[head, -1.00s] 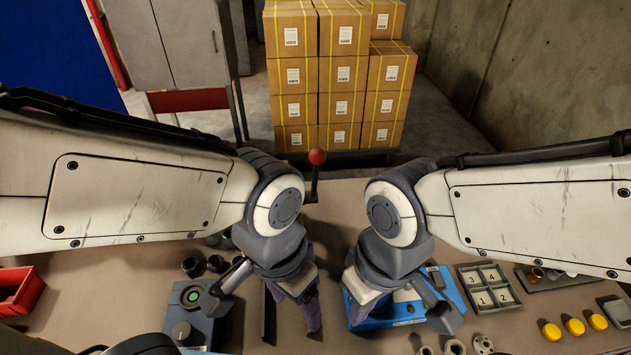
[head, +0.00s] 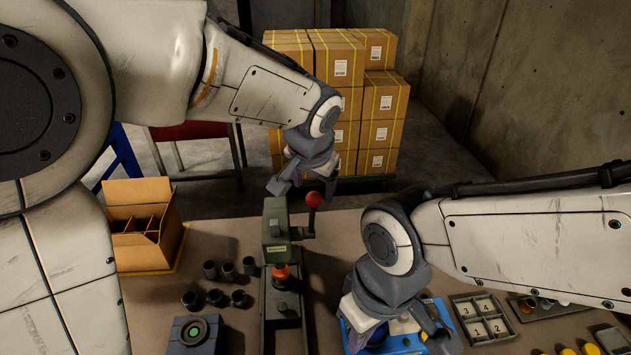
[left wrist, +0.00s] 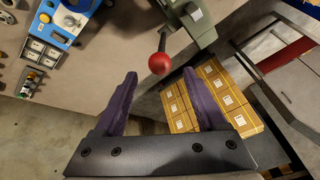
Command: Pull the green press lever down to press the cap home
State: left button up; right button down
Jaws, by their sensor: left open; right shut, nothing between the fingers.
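The green press (head: 275,232) stands at the table's back. Its lever (head: 309,222) stands up at the press's right side with a red ball knob (head: 313,199) on top. An orange cap (head: 280,271) sits under the press head; I cannot tell how deep it sits. My left gripper (head: 305,188) is open and empty, just above and behind the knob. In the left wrist view the knob (left wrist: 159,63) shows between the fingertip lines, a little beyond the purple fingers (left wrist: 159,80). My right gripper (head: 396,338) is shut and empty over a blue device, its fingertips partly hidden.
A cardboard box with dividers (head: 140,225) stands at the left. Stacked cartons (head: 378,110) stand behind the table.

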aim_at(314, 195)
pick_arm(q)
jog(key=shift+p+x, duration=0.3)
jog(key=shift+x, duration=2)
grip_shut()
